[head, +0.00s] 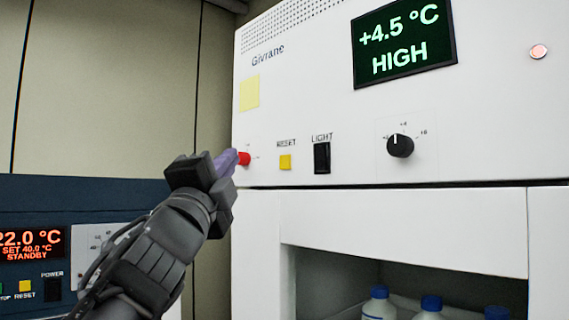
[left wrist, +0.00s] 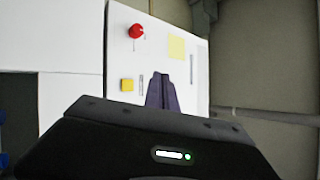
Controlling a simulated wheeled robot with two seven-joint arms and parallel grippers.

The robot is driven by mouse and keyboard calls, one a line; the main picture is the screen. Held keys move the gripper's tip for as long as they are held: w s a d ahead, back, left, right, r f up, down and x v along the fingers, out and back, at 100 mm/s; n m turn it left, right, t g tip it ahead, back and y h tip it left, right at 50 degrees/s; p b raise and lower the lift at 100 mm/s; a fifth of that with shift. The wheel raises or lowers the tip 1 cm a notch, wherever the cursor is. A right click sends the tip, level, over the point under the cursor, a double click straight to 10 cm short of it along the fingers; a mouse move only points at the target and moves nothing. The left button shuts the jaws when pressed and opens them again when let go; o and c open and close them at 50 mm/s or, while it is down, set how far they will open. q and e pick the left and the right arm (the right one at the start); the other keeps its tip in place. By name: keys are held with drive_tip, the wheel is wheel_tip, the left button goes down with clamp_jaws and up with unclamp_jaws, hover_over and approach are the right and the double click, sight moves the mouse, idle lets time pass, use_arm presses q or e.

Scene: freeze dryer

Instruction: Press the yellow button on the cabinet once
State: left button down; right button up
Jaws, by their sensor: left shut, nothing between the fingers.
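In the left wrist view the fingers (left wrist: 161,82) are right of the yellow button. I cannot tell whether the tips touch the panel. My right gripper is not in view.
A black LIGHT switch (head: 322,158) and a black dial (head: 400,146) are right of the button. A green display (head: 404,42) reads +4.5 °C HIGH. A dark blue unit (head: 90,190) at left has its own yellow RESET button (head: 25,286). Blue-capped bottles (head: 431,303) stand in the opening below.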

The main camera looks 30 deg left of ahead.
use_arm(q)
drive_tip(key=shift+w+d+b, duration=0.1)
drive_tip(key=shift+w+d, duration=0.35)
drive_tip(key=shift+w, duration=0.9)
drive_tip(key=shift+w+d+b, duration=0.1)
drive_tip(key=shift+w+d, duration=0.3)
drive_tip(key=shift+w, duration=0.95)
drive_tip(key=shift+w+d+b, duration=0.1)
drive_tip(key=shift+w+d, duration=0.35)
drive_tip(key=shift+w, duration=0.9)
drive_tip(key=shift+w, duration=0.1)
drive_tip(key=shift+w+d, duration=0.15)
drive_tip(key=shift+w, duration=0.15)
drive_tip(key=shift+w+d+r, duration=0.1)
drive_tip(key=shift+w, duration=0.25)
drive_tip(key=shift+s, duration=0.1)
drive_tip(key=shift+s+a+b, duration=0.25)
drive_tip(key=shift+s+b, duration=0.15)
drive_tip(key=shift+s, duration=0.25)
drive_tip(key=shift+s, duration=0.15)
drive_tip(key=shift+s+a+b, duration=0.15)
drive_tip(key=shift+s+a, duration=0.1)
drive_tip(key=shift+s, duration=0.5)
drive_tip(key=shift+s+a+b, duration=0.1)
drive_tip(key=shift+s+a, duration=0.1)
drive_tip(key=shift+s, duration=0.55)
drive_tip(key=shift+s+a+b, duration=0.15)
drive_tip(key=shift+s+a, duration=0.1)
drive_tip(key=shift+s, duration=0.5)
